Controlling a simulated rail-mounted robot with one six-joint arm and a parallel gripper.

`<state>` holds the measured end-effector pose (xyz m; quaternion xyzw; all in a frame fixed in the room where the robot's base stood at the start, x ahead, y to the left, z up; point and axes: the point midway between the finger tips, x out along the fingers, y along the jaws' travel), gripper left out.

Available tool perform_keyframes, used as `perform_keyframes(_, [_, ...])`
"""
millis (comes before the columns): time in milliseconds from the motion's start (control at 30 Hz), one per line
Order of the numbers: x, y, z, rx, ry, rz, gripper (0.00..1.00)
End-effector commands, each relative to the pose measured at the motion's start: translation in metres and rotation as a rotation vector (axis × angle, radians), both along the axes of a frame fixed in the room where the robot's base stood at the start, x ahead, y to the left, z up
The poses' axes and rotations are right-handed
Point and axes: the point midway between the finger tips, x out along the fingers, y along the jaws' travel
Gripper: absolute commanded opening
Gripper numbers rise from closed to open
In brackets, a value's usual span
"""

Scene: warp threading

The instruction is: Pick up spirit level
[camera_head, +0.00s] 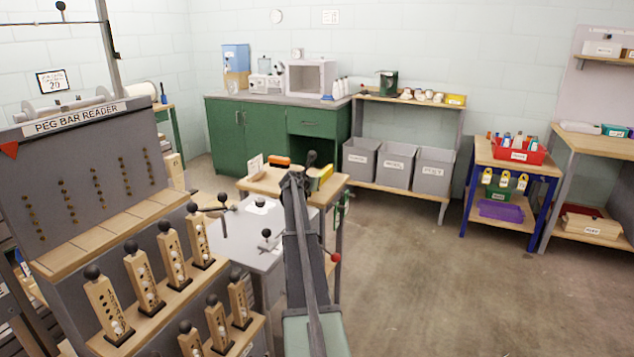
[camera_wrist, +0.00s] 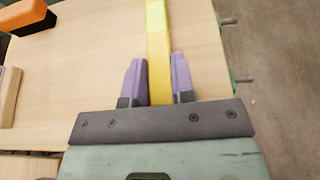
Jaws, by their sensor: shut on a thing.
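The spirit level is a yellow bar (camera_wrist: 158,55) with a paler yellow section near its far end. In the wrist view it runs up the picture over a light wooden table top, and its near end is between the purple fingers of my gripper (camera_wrist: 159,82). The fingers are shut on it. I cannot tell whether it touches the table or is just above it. In the head view a yellow piece of it (camera_head: 321,177) shows just right of my arm's end. My arm hides the fingers there.
The wooden table (camera_head: 262,184) also carries an orange-and-black block (camera_wrist: 33,17) and a pale wooden block (camera_wrist: 10,92) at the left. The peg bar reader (camera_head: 85,170) with several upright pegs stands on the left. Open floor lies to the right.

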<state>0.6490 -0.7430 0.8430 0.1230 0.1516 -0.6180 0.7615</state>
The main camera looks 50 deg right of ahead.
Motion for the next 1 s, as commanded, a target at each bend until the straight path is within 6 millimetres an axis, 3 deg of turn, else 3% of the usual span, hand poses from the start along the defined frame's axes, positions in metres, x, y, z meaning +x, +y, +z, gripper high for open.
perform_keyframes(267, [0.0, 0.0, 0.022, 0.0, 0.0, 0.0, 0.0])
perform_keyframes(467, [0.0, 0.0, 0.074, 0.0, 0.0, 0.0, 0.0])
perform_keyframes(733, [0.0, 0.0, 0.171, 0.0, 0.0, 0.0, 0.0])
perform_keyframes(867, [0.0, 0.0, 0.196, 0.0, 0.0, 0.0, 0.0])
perform_keyframes(1000, [0.0, 0.0, 0.203, 0.0, 0.0, 0.0, 0.0])
